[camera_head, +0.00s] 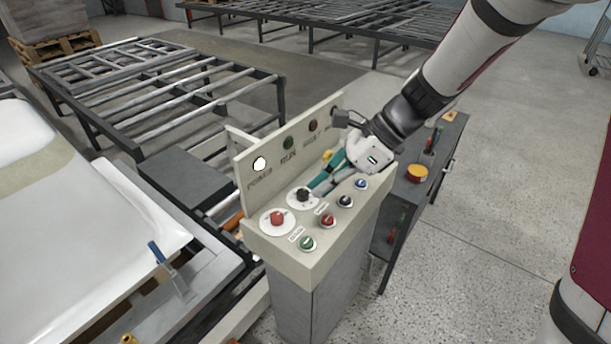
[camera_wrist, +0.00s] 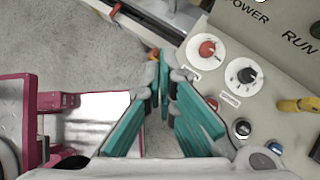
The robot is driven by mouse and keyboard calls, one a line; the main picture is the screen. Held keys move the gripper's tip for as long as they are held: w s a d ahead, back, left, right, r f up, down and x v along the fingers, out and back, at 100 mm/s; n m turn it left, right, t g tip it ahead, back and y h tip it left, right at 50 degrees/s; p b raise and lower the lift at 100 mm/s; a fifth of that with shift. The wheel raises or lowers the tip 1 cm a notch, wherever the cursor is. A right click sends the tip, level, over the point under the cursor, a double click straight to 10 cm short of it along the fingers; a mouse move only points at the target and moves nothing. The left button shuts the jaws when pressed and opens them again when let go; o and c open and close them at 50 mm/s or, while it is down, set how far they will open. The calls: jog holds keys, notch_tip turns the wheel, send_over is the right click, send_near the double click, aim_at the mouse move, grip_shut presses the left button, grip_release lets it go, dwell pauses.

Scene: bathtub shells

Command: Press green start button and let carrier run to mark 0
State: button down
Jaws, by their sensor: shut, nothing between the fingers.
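The green start button (camera_head: 307,243) sits at the near corner of the cream control console (camera_head: 285,255). My gripper (camera_head: 313,191) has teal fingers, shut and empty, and appears over the console beside the black dial (camera_head: 302,195). In the wrist view my gripper (camera_wrist: 165,75) lies left of the red knob (camera_wrist: 207,49); the green button is not visible there. The POWER lamp (camera_head: 260,163) is lit white; the RUN lamp (camera_head: 289,143) is dark green. A pale tub shell (camera_head: 60,210) lies at left. I cannot make out the carrier or mark 0.
A red button (camera_head: 327,220), black button (camera_head: 345,201) and blue button (camera_head: 361,184) line the console's front. The raised lamp panel (camera_head: 250,188) stands behind. A dark cart (camera_head: 412,185) with tools is at right. Open floor (camera_head: 500,210) lies farther right.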

aim_at(308, 238)
jog(key=w+a+f+m+y+p, duration=0.1)
jog(key=w+a+f+m+p, duration=0.1)
jog(key=f+m, duration=0.6)
jog(key=shift+w+a+m+t+p, duration=0.3)
jog(key=shift+w+a+p, duration=0.15)
jog(key=shift+w, duration=0.45)
jog(key=shift+f+b, duration=1.35)
jog(key=shift+f, duration=3)
jog(key=shift+f, duration=0.1)
jog(key=shift+f, duration=0.3)
